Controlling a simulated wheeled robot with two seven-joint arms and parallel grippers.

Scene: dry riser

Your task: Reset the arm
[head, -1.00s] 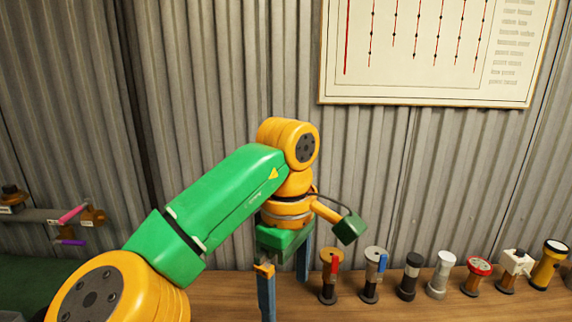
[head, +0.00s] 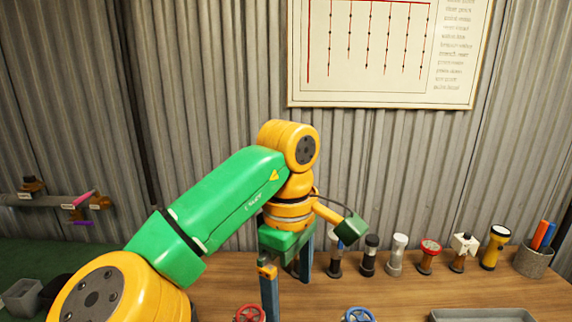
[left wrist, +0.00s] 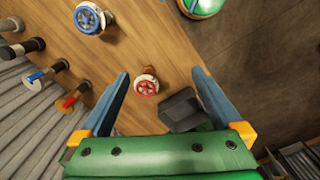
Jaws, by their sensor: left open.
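My left arm crosses the head view from the lower left. Its gripper (head: 287,272) points down over the wooden bench, with its blue fingers spread apart. In the left wrist view the open fingers (left wrist: 160,74) have nothing gripped between them. A red-wheel valve (left wrist: 147,85) and a dark grey box (left wrist: 180,109) appear below, in the gap between the fingers. The red-wheel valve also shows at the bottom of the head view (head: 249,313). My right gripper is in neither view.
A blue-wheel valve (head: 358,314) and a grey tray (head: 482,315) are at the bench front. Along the back stand several fittings, a yellow torch (head: 495,247) and a pen cup (head: 533,261). A shelf (head: 45,201) is at left. The bench middle right is clear.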

